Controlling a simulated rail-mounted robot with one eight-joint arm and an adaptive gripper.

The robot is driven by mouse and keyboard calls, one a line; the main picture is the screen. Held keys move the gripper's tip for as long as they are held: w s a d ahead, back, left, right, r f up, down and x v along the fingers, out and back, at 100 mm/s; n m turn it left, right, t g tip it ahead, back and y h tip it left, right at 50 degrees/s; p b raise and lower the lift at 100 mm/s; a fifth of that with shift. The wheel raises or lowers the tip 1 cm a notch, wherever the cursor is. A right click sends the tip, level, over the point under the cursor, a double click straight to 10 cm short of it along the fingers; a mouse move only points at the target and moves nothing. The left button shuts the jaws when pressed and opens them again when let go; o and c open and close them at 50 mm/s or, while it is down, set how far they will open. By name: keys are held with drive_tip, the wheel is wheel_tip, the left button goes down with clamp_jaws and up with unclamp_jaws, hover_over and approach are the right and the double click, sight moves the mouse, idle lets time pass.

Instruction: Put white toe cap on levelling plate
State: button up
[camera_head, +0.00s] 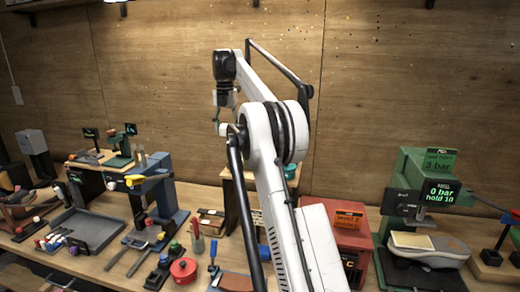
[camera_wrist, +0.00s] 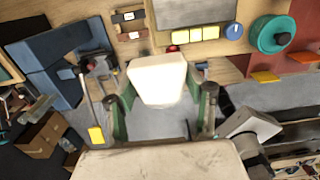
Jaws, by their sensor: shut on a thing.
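The white toe cap (camera_wrist: 158,82) is held between the green fingers of my gripper (camera_wrist: 162,92) in the wrist view. In the head view, my gripper (camera_head: 226,112) hangs high over the bench with the small white cap (camera_head: 224,129) at its tips. A flat grey plate (camera_wrist: 195,12) lies at the top of the wrist view, beyond the cap and apart from it. I cannot tell for sure whether it is the levelling plate. My arm hides much of the bench's middle in the head view.
Yellow blocks (camera_wrist: 203,34) and a blue knob (camera_wrist: 234,30) sit beside the grey plate. A teal round pot (camera_wrist: 275,35) stands to their right. In the head view, a green press (camera_head: 425,185) with a shoe stands right, a red box (camera_head: 350,240) beside it, and a blue-grey fixture (camera_head: 165,205) left.

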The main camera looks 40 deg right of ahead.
drive_tip(key=d+f, duration=0.2)
drive_tip(key=d, duration=0.1)
drive_tip(key=s+d+f+p, duration=0.1)
drive_tip(key=d+f, duration=0.1)
drive_tip(key=d, duration=0.1)
drive_tip(key=s+d+f, duration=0.1)
drive_tip(key=d, duration=0.2)
drive_tip(key=shift+d+f+p, duration=0.25)
drive_tip(key=shift+f+p, duration=0.1)
drive_tip(key=shift+f, duration=0.05)
drive_tip(key=shift+d+f+p, duration=0.1)
drive_tip(key=shift+f+p, duration=0.35)
drive_tip(key=shift+f, duration=1.65)
drive_tip(key=shift+f, duration=0.15)
drive_tip(key=o, duration=1.3)
drive_tip(key=shift+c, duration=0.2)
wheel_tip(320, 180, up, 12)
